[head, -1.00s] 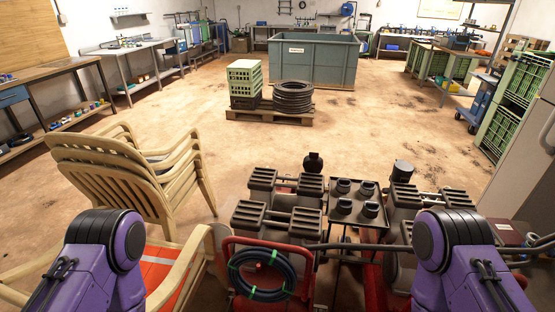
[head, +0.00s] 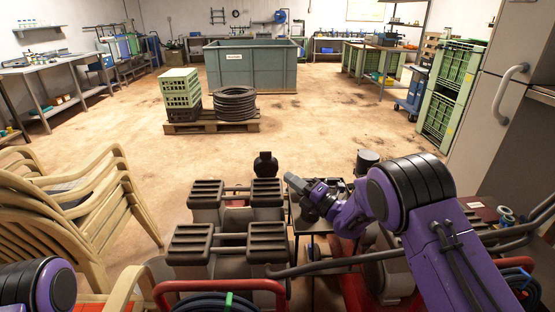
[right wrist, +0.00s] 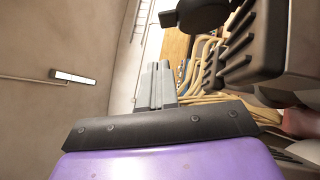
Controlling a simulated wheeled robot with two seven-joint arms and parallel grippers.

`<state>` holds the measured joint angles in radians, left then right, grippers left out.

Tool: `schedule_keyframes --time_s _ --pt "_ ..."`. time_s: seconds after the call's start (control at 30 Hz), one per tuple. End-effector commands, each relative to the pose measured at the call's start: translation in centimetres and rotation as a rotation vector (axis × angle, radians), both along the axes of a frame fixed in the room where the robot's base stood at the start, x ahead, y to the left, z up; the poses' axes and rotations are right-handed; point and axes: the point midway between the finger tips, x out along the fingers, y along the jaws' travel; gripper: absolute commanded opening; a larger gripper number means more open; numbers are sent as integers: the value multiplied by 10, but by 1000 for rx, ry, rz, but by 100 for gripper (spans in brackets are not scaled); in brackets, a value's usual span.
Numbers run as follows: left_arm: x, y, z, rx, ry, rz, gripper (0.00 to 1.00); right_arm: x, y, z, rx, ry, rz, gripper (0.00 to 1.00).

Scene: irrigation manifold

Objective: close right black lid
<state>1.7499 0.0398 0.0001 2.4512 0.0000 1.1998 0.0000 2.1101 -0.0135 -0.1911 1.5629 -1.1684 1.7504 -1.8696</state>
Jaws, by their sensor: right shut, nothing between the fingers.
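My right gripper (head: 294,184) reaches left over the dark equipment in the middle of the head view. In the right wrist view its grey fingers (right wrist: 155,86) are together and hold nothing. A black rounded cap-like piece (head: 265,164) stands beyond the equipment, left of and behind the gripper, apart from it. A dark cylinder with a round top (head: 367,161) stands right of the gripper, behind my right arm. I cannot tell which of them is the right black lid, or whether it is open. My left gripper is out of view; only its purple arm shows.
Ribbed dark blocks (head: 267,240) stand left of and below the gripper. My right arm partly hides a tray with black cups. A grey pipe (head: 330,262) and red frame (head: 220,287) are in front. Stacked chairs (head: 80,200) stand left.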

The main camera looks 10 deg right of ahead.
Motion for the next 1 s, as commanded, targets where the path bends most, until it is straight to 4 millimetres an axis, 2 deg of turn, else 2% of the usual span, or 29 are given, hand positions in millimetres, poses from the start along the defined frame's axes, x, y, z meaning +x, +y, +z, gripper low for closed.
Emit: schedule_keyframes --time_s 0.03,0.27,0.43,0.6,1.0 --pt "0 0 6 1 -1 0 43 9 7 5 0 -1 1 0" --pt "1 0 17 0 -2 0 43 48 32 15 2 2 -4 0" --pt "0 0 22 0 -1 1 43 72 25 22 3 2 -4 0" --pt "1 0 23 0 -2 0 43 82 23 24 3 4 -5 0" --pt "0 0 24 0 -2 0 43 82 20 25 3 9 -8 0"
